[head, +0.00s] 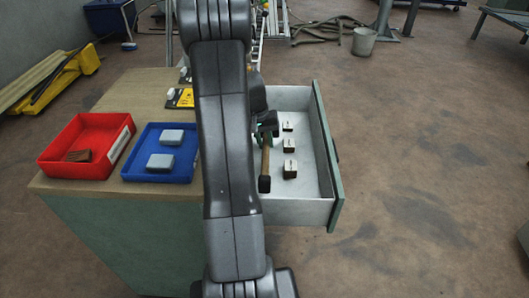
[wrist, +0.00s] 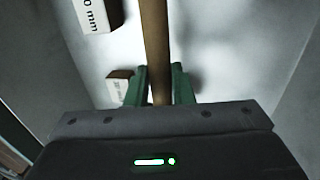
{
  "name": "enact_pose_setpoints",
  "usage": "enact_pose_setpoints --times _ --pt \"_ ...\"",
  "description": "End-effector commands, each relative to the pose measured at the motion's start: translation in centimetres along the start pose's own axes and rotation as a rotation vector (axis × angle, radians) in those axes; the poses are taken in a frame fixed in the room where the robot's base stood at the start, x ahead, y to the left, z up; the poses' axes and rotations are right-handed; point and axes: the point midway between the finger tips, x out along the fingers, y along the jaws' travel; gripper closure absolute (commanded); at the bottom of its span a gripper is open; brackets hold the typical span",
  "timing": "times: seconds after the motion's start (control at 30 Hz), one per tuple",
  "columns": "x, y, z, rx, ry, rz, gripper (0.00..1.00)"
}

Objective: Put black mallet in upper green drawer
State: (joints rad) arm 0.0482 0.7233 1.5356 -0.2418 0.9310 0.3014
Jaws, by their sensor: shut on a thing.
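The black mallet shows a brown wooden handle (head: 265,160) with a black end piece (head: 264,184) toward the camera; its other end is hidden by my arm and gripper. My gripper (head: 267,132) is over the open green drawer (head: 337,165) and is shut on the handle. In the wrist view, the green fingers (wrist: 158,88) are on both sides of the handle (wrist: 154,40), with the drawer's pale floor below. The mallet appears above or inside the drawer; its exact height is unclear. The drawer is pulled out to the right of the cabinet.
Three small blocks (head: 290,170) stand in a row inside the drawer, just right of the mallet. On the cabinet top (head: 150,90) are a red bin (head: 60,142) with a brown block and a blue bin (head: 185,175) with grey blocks. Floor right of the drawer is clear.

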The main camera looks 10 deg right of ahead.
Motion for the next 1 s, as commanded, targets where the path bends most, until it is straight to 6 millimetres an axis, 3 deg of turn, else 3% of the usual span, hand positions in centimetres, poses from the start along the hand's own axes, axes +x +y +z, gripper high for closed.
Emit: enact_pose_setpoints --times 0.33,0.7,0.73,0.8,0.83,1.0 --pt "3.8 -0.7 0.0 0.0 -0.001 0.001 1.0" --pt "4.2 -0.8 0.0 0.0 0.001 0.0 1.0" --pt "4.2 -0.8 0.0 0.0 0.001 0.0 0.75" --pt "4.1 -0.8 0.0 0.0 0.001 0.0 0.61" --pt "4.1 -0.8 0.0 0.0 0.001 0.0 0.57" --pt "4.1 -0.8 0.0 0.0 0.001 0.0 0.57"
